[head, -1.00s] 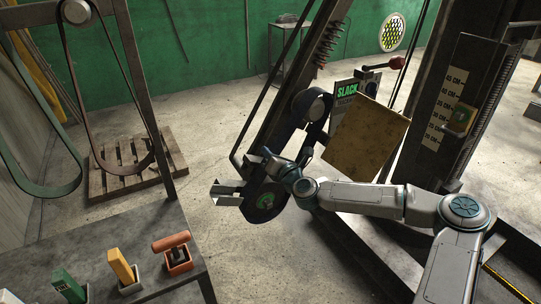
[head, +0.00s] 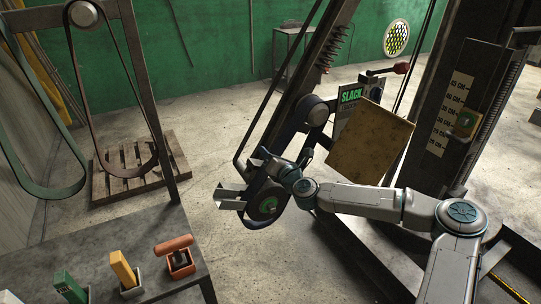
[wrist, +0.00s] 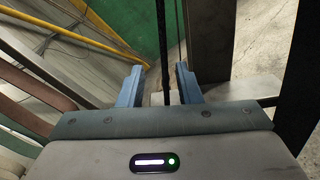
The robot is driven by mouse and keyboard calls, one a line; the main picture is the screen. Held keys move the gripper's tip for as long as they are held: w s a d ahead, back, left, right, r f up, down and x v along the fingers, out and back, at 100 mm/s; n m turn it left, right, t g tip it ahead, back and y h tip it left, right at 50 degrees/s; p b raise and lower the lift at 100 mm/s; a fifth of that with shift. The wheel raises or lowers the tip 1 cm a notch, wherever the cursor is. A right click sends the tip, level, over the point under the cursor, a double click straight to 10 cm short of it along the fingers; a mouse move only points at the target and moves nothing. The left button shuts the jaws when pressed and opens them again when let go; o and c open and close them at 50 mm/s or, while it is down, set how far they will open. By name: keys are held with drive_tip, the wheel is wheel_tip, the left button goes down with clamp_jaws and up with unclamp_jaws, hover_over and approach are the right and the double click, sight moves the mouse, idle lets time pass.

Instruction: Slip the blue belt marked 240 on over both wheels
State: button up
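The upper wheel (head: 315,110) and the lower wheel with a green hub (head: 268,205) sit on the machine's slanted frame. A dark blue band (head: 288,138), seemingly the belt, shows beside the upper wheel and around the lower wheel. My wrist partly hides its run between them, so I cannot tell how fully it sits on each. No 240 mark is readable.
A bench (head: 150,270) holds coloured blocks. A SLACK sign (head: 350,96), a red-knobbed lever (head: 402,68) and a tan plate (head: 370,142) are right of the wheels.

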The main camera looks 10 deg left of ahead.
drive_tip(key=b+v, duration=0.2)
drive_tip(key=v, duration=1.1)
drive_tip(key=shift+s+d+b, duration=0.3)
drive_tip(key=shift+b, duration=0.05)
